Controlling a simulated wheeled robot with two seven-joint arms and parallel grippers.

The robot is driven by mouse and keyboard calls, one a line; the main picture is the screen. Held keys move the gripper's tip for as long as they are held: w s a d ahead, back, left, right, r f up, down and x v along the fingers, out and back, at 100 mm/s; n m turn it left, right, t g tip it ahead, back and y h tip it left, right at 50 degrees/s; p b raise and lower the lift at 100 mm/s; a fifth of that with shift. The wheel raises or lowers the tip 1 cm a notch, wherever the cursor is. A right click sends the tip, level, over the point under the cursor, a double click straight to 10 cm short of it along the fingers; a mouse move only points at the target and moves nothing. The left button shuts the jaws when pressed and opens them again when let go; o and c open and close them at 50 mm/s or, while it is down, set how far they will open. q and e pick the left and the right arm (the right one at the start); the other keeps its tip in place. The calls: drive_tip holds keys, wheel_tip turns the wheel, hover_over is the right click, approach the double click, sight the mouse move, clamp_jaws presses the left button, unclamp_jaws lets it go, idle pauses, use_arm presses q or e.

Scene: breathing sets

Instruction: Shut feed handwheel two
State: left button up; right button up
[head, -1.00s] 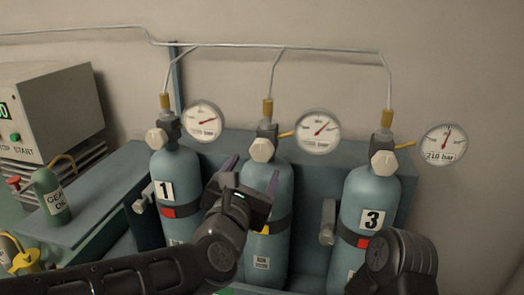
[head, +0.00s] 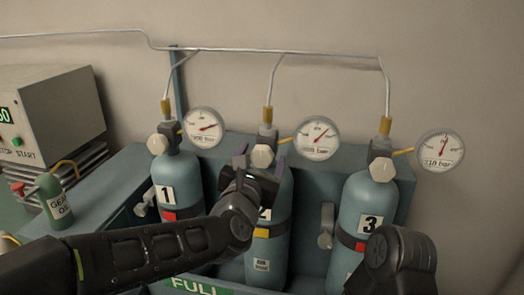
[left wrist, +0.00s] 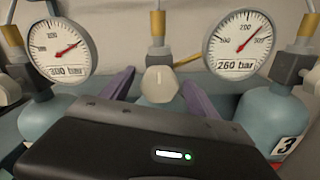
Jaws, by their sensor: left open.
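Handwheel two (head: 263,156) is a pale faceted knob on the valve of the middle blue cylinder (head: 268,263), below its brass fitting. In the left wrist view, the handwheel (left wrist: 160,86) appears between my two purple fingers. My left gripper (head: 262,162) is open, just in front of and below the handwheel. I cannot tell whether the fingers touch it. My gripper partly hides the middle cylinder's number label. My right arm shows at the lower right, but its gripper is not visible.
Cylinder one (head: 180,180) and cylinder three (head: 366,205) stand on either side, with similar handwheels (head: 157,144) (head: 382,170). Gauges (head: 316,138) stick out beside the valves. Thin pipes run up to a line on the wall. A green oil bottle (head: 54,203) stands at left.

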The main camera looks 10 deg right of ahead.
use_arm(q)
drive_tip(key=shift+w+d, duration=0.15)
drive_tip(key=shift+w, duration=0.3)
drive_tip(key=shift+c, duration=0.3)
drive_tip(key=c, duration=1.3)
drive_tip(key=shift+f, duration=0.1)
